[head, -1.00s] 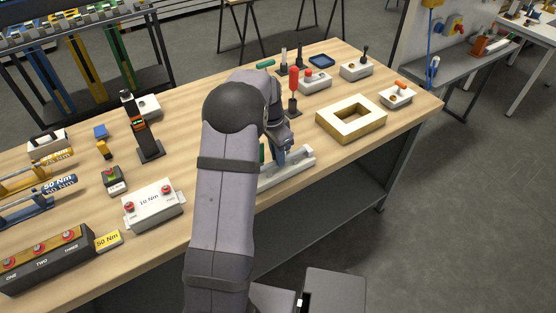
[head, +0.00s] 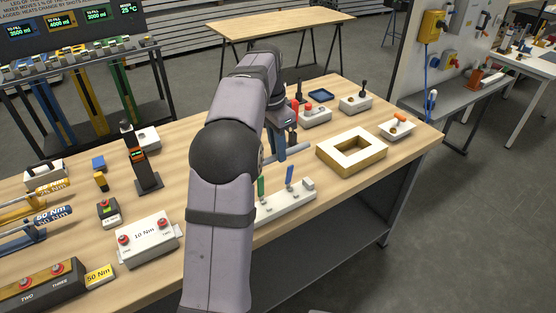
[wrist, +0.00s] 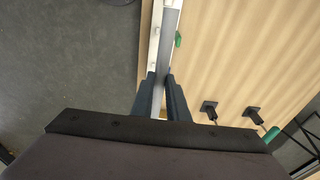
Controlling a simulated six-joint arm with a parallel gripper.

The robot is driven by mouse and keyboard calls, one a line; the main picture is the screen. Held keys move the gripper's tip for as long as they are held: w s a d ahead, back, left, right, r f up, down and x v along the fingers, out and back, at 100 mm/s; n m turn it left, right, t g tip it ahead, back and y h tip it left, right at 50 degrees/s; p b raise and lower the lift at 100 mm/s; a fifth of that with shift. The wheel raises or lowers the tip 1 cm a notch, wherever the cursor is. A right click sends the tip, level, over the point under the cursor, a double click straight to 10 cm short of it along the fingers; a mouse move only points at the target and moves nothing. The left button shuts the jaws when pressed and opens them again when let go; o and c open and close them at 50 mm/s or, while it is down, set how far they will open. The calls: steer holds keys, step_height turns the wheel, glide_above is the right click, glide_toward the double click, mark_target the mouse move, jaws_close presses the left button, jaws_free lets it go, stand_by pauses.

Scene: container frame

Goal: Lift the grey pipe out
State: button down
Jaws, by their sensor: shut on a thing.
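The grey pipe (head: 296,153) is held in my gripper (head: 280,143), above the wooden bench and behind the white rack in the head view. The white rack (head: 300,195) lies on the bench with a green and a blue upright piece showing; my arm hides its left part. In the wrist view the pipe (wrist: 167,45) runs away from between the dark blue fingers (wrist: 162,82). A white strip of the rack (wrist: 155,45) shows beside and below it. The pipe looks clear of the rack. My arm hides its left end in the head view.
A wooden frame with a square opening (head: 378,150) stands right of the pipe. A 10 Nm box (head: 147,240) sits at the left front.

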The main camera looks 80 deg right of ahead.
steer(key=shift+r, duration=0.45)
steer(key=shift+r, duration=0.1)
steer(key=shift+r+p, duration=1.5)
steer(key=shift+p, duration=0.45)
steer(key=shift+f, duration=0.15)
